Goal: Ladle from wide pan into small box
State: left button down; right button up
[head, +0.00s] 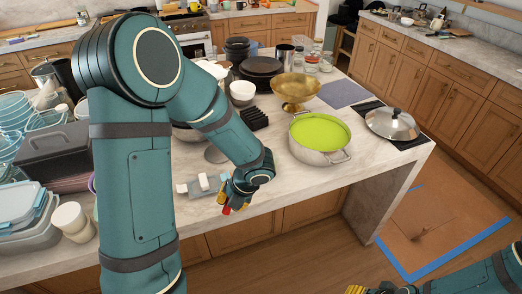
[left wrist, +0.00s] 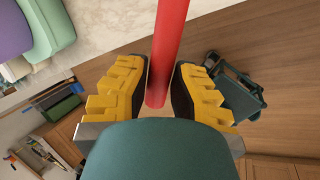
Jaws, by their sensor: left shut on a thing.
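The wide pan (head: 318,157) is a silver two-handled pan filled with bright green contents, on the right part of the island. My left gripper (head: 229,202) is at the island's front edge, left of the pan, shut on a red handle (head: 226,210). In the left wrist view the red handle (left wrist: 168,50) runs between the yellow fingers of my left gripper (left wrist: 158,92). I cannot see the handle's far end clearly. A small light grey box (head: 194,188) with white pieces is just left of that gripper. My right gripper (head: 368,289) is partly cut off at the bottom edge.
A gold bowl (head: 297,92) stands behind the pan. A silver lid (head: 392,124) lies on a dark mat to its right. Dark plates (head: 262,67) and a white bowl (head: 242,92) are further back. Bins and cups crowd the left end. Bare counter shows in front of the pan.

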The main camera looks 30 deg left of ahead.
pick_arm(q)
jog(key=shift+d+f, duration=0.1)
jog(key=h+p, duration=0.2)
jog(key=p, duration=0.1)
jog(key=shift+r+t+h, duration=0.2)
jog(key=shift+t+h, duration=0.1)
jog(key=shift+t, duration=0.1)
jog(key=shift+f+h, duration=0.3)
jog(key=shift+h, duration=0.3)
jog(key=shift+t, duration=0.3)
jog(key=shift+w+f+h, duration=0.1)
jog(key=shift+h, duration=0.5)
